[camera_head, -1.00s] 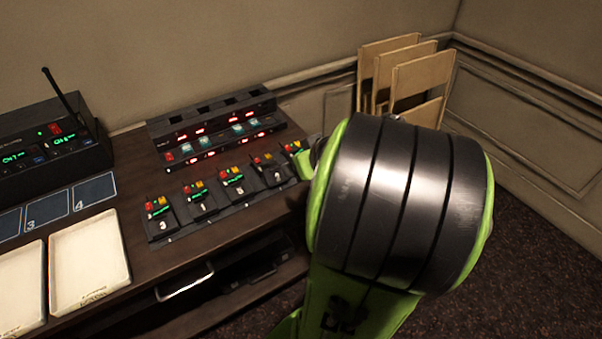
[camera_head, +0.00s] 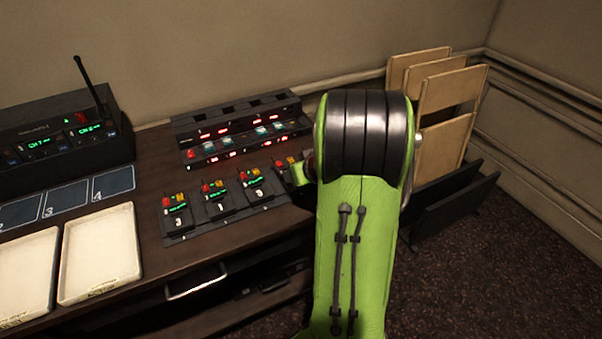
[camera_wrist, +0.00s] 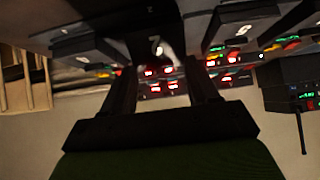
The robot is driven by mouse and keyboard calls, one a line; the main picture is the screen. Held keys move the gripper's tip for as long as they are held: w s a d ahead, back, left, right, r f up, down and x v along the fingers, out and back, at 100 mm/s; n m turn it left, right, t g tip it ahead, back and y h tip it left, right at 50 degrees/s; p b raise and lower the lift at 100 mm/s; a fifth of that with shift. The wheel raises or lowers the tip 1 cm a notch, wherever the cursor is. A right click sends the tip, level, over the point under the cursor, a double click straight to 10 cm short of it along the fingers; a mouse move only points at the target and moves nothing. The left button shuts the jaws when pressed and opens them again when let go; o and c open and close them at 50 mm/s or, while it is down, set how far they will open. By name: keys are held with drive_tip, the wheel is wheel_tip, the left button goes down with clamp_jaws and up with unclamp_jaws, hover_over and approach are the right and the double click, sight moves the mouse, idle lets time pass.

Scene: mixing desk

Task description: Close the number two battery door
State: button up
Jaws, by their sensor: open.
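The number two unit (camera_wrist: 150,22) is a dark block with a pale "2", between and beyond my gripper's fingers in the wrist view, which is upside down. A small whitish piece (camera_wrist: 164,64) shows just below the digit. I cannot tell how far its battery door stands open. My gripper (camera_wrist: 160,78) is open, one dark finger to each side of the unit, with nothing clearly held; contact cannot be made out. In the head view my green arm hides the gripper and most of the row's right end; only the top of a unit (camera_head: 284,163) shows there.
Units numbered 3 (camera_head: 177,222), 1 (camera_head: 219,208) and one like 9 (camera_head: 262,195) stand left of my arm. A charger rack (camera_head: 240,125) with red displays is behind them. White trays (camera_head: 100,255) lie left; wooden boards (camera_head: 445,95) stand right.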

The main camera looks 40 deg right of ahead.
sight(292, 163)
drive_tip(key=c, duration=1.1)
drive_tip(key=shift+o, duration=0.2)
drive_tip(key=g+p, duration=0.1)
drive_tip(key=p, duration=0.1)
drive_tip(key=w+g+p, duration=0.1)
drive_tip(key=p, duration=0.2)
drive_tip(key=shift+w+d+r+y, duration=0.1)
drive_tip(key=shift+r+y, duration=0.2)
drive_tip(key=shift+r, duration=0.1)
drive_tip(key=g+p, duration=0.1)
drive_tip(key=p, duration=0.1)
drive_tip(key=w+g+p, duration=0.1)
drive_tip(key=p, duration=0.1)
drive_tip(key=shift+w+d+f+y+p, duration=0.1)
drive_tip(key=shift+w+d+y+p, duration=0.15)
drive_tip(key=shift+y+p, duration=0.15)
drive_tip(key=g+p, duration=0.1)
drive_tip(key=p, duration=0.1)
drive_tip(key=w+g+p, duration=0.1)
drive_tip(key=shift+w+d+f+g+y+p, duration=0.1)
drive_tip(key=shift+d+f+g+y+p, duration=0.1)
drive_tip(key=shift+f+g+y+p, duration=0.15)
drive_tip(key=shift+w+d+f+g+y+p, duration=0.1)
drive_tip(key=shift+w+f+g+y+p, duration=0.2)
drive_tip(key=shift+g+p, duration=0.4)
drive_tip(key=shift+w+d+f+g+y+p, duration=0.1)
drive_tip(key=shift+w+f+g+p, duration=0.25)
drive_tip(key=shift+g+p, duration=0.3)
drive_tip(key=shift+f, duration=0.1)
drive_tip(key=shift+s, duration=0.1)
